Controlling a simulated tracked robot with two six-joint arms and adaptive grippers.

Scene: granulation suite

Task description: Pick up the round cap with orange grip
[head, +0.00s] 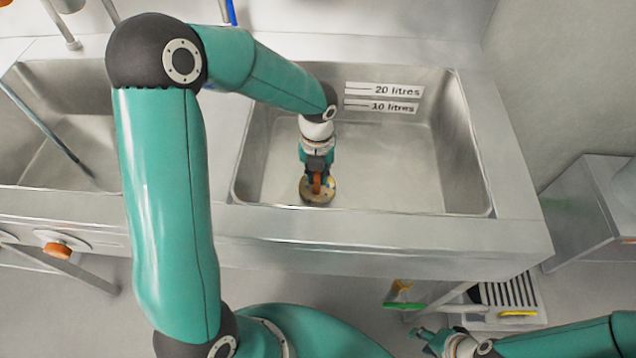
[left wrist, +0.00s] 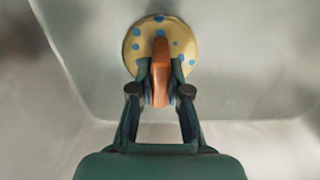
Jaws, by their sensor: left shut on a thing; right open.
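The round cap (head: 318,194) is yellowish with blue spots and has an upright orange grip. It is in the right-hand sink basin, near the front wall, in the head view. In the left wrist view the cap (left wrist: 130,45) and its orange grip (left wrist: 160,62) show clearly. My left gripper (head: 317,178) reaches down into the basin and is shut on the orange grip, with a finger on each side. Whether the cap touches the basin floor I cannot tell. My right gripper (head: 428,336) is open and empty, low in the head view in front of the sink.
The steel basin (head: 400,170) has walls around the cap and labels for 20 and 10 litres on its back wall. Another basin (head: 75,105) with a thin rod lies to the left. A grated tray (head: 510,294) is below at the right.

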